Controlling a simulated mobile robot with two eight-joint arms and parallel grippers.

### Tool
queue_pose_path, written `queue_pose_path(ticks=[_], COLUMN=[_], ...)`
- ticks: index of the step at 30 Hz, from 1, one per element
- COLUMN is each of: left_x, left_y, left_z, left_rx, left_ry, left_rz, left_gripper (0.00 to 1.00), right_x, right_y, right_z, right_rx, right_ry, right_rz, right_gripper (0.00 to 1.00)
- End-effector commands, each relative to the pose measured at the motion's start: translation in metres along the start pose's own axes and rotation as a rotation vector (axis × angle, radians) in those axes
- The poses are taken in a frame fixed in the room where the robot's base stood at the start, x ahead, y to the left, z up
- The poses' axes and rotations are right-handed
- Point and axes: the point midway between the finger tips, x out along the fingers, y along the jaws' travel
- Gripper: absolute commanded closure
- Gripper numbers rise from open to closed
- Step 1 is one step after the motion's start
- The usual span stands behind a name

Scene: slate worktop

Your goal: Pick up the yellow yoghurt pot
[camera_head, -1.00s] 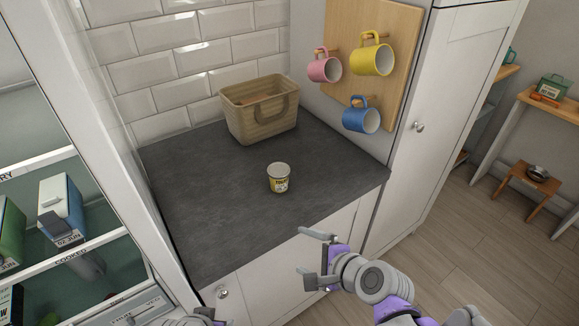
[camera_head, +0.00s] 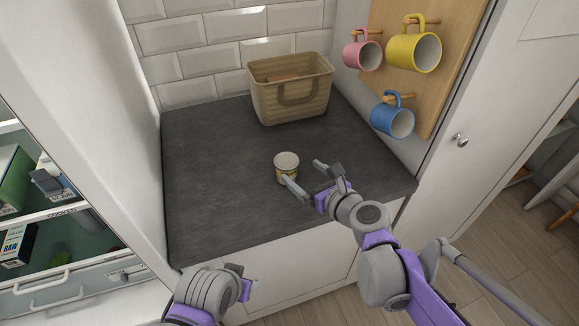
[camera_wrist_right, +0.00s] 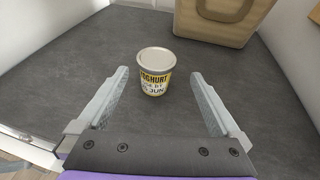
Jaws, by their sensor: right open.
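The yoghurt pot (camera_head: 286,165), white-lidded with a yellow label, stands upright on the slate worktop (camera_head: 215,185). My right gripper (camera_head: 306,176) is open at the pot's near right side, and one finger overlaps the pot's lower edge in the head view. In the right wrist view the pot (camera_wrist_right: 156,71) stands ahead, roughly midway between the two spread fingers (camera_wrist_right: 158,98), just beyond their tips or at them; contact is not clear. My left arm shows at the bottom of the head view (camera_head: 215,292), but its fingers cannot be made out clearly.
A tan basket (camera_head: 291,97) stands behind the pot against the tiled wall. Pink (camera_head: 361,50), yellow (camera_head: 414,50) and blue (camera_head: 391,119) mugs hang on a wooden board at the right. The worktop left of the pot is clear.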

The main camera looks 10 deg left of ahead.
Motion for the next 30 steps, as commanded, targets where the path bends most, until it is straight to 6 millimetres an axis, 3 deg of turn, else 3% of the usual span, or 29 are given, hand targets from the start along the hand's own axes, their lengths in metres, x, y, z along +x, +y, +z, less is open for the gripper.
queue_pose_path(ticks=[3,11,19,29,30], left_x=[0.001,0.002,0.002,0.002,0.002], left_y=[0.0,0.0,0.0,0.0,0.0], left_z=[0.001,0.001,0.001,0.001,0.001], left_rx=[0.0,0.0,0.0,0.0,0.0], left_ry=[0.0,-0.001,-0.001,-0.001,-0.001], left_rz=[0.0,0.0,0.0,0.0,0.0], left_gripper=[0.5,0.5,0.5,0.5,0.5], right_x=[0.019,0.039,0.076,0.084,0.084], right_y=[0.001,0.002,0.006,0.006,0.006], right_z=[0.0,-0.003,-0.009,-0.01,-0.01], right_rx=[-0.001,-0.003,-0.003,-0.004,-0.004], right_ry=[0.0,0.0,0.0,0.001,0.001], right_rz=[0.002,0.001,0.001,0.0,0.0], right_gripper=[0.0,0.0,0.0,0.0,0.05])
